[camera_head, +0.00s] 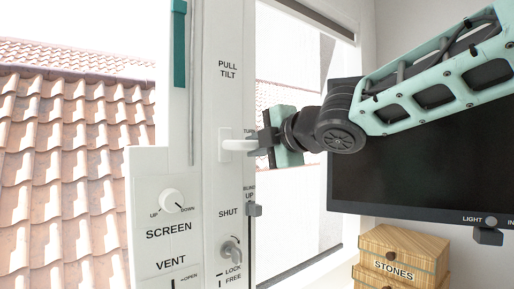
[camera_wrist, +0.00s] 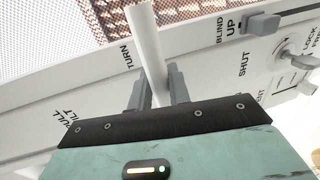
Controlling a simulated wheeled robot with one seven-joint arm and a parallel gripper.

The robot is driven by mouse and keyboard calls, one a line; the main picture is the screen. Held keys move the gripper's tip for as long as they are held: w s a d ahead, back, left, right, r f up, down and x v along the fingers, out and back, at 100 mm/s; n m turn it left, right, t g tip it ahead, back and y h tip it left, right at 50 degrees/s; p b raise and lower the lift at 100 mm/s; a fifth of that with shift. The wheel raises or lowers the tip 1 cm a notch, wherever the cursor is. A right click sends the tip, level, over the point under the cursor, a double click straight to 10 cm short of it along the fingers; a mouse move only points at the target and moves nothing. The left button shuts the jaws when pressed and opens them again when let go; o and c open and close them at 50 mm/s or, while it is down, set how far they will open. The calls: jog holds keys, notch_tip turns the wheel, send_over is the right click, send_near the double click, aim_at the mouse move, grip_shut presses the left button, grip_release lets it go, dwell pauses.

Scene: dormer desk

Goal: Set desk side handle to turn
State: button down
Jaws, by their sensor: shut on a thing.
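The white window handle (camera_head: 236,145) sits on the white window post and points sideways to the right, toward the TURN label. In the wrist view the handle (camera_wrist: 147,45) is a white bar running in between the fingers. My gripper (camera_head: 262,143) is shut on the handle's free end. In the wrist view the gripper (camera_wrist: 160,88) has its two grey fingers on either side of the bar. The labels PULL TILT stand above the handle and SHUT below it. The gripper partly hides the TURN label in the head view.
Below are a SCREEN knob (camera_head: 172,201), a BLIND UP switch (camera_head: 254,210) and a lock with a key (camera_head: 231,250). A black monitor (camera_head: 400,165) stands close to my arm on the right. A wooden drawer box (camera_head: 400,255) marked STONES is under it.

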jog(key=c, duration=1.4)
grip_release()
jog(key=shift+o, duration=0.2)
jog(key=p+v, duration=1.6)
jog(key=v, duration=0.1)
jog(key=shift+s, duration=0.2)
jog(key=shift+d, duration=0.1)
